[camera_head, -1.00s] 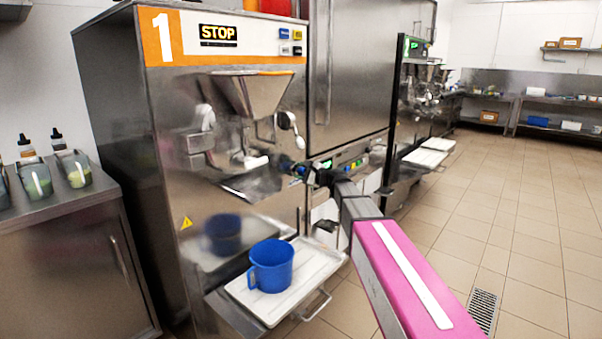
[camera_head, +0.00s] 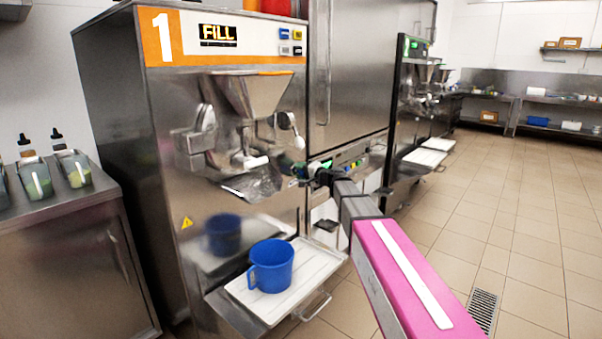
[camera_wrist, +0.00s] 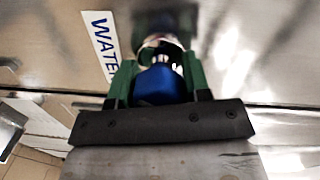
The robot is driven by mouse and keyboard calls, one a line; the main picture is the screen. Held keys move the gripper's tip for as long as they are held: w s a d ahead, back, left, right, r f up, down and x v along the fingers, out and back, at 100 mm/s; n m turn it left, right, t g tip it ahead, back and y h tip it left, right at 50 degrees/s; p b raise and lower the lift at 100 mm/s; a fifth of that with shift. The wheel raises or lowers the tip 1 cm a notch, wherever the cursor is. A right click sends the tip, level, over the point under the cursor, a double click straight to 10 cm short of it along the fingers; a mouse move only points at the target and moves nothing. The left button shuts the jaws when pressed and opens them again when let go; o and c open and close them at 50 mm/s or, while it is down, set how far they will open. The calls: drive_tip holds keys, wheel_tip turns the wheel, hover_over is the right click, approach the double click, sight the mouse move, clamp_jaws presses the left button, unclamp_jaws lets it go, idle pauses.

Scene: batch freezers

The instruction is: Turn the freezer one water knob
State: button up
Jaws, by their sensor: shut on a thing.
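Freezer one (camera_head: 225,120) is the steel machine with an orange "1" panel, and its display (camera_head: 218,35) reads FILL. In the wrist view, the blue water knob (camera_wrist: 160,86) sits between the green fingers of my gripper (camera_wrist: 160,75), which is shut on it. A label reading WATER (camera_wrist: 101,45) is on the steel next to it. In the head view my gripper (camera_head: 300,176) is at the freezer's right front side, below the hopper, and the knob is hidden there.
A blue jug (camera_head: 271,266) stands on the white tray (camera_head: 305,262) below the spout. A side counter with bottles (camera_head: 60,165) is on the left. Another freezer (camera_head: 412,125) stands further right. The tiled floor (camera_head: 530,220) on the right is clear.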

drive_tip(key=shift+f+n, duration=0.1)
drive_tip(key=shift+n, duration=0.2)
idle(0.4)
drive_tip(key=o, duration=0.9)
drive_tip(key=v, duration=1.1)
drive_tip(key=shift+a, duration=0.1)
drive_tip(key=s+d+f+n+g+h, duration=0.1)
drive_tip(key=s+d+f+g+h, duration=0.15)
drive_tip(key=s+f, duration=0.6)
drive_tip(key=s+d+f+n+g+h, duration=0.2)
drive_tip(key=s+f+g+h, duration=0.3)
drive_tip(key=f, duration=0.7)
drive_tip(key=s+d+f+g+h, duration=0.1)
drive_tip(key=s+d+f+h, duration=0.1)
drive_tip(key=s+d+f, duration=0.1)
drive_tip(key=s+d+f+h, duration=0.2)
drive_tip(key=s+d+f, duration=0.1)
drive_tip(key=s, duration=0.3)
drive_tip(key=s+d+f+n+g+h, duration=0.1)
drive_tip(key=s+d+f+h, duration=0.1)
drive_tip(key=s+d+f, duration=0.2)
drive_tip(key=shift+s+d+f+g+h, duration=0.1)
drive_tip(key=shift+s+d+g+h, duration=0.2)
drive_tip(key=shift+s+d, duration=0.35)
